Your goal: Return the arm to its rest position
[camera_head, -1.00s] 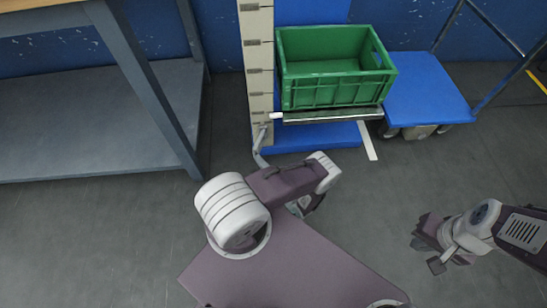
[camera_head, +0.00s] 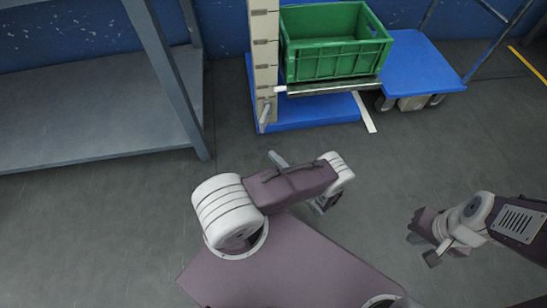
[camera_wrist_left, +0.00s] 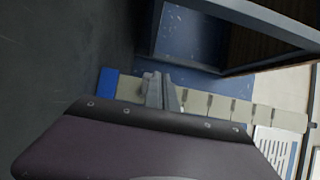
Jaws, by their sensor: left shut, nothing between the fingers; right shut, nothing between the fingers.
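My left arm reaches across the front of the head view. Its left gripper (camera_head: 278,158) shows as a short grey finger tip beyond the purple link, over bare floor and apart from the lift. The left wrist view shows the same gripper (camera_wrist_left: 160,92) with its two grey fingers together and empty, pointing towards the beige column. The rest of this gripper is hidden behind the arm in the head view. My right gripper (camera_head: 432,258) hangs at the right over bare floor, small and partly covered by its own wrist. It is shut and touches nothing.
A beige lift column (camera_head: 264,62) with a grey lever (camera_head: 265,115) stands on a blue base (camera_head: 318,113). A green crate (camera_head: 335,65) sits on the lift's platform. A blue trolley (camera_head: 420,65) stands right, a grey bench (camera_head: 95,110) left. The floor between is clear.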

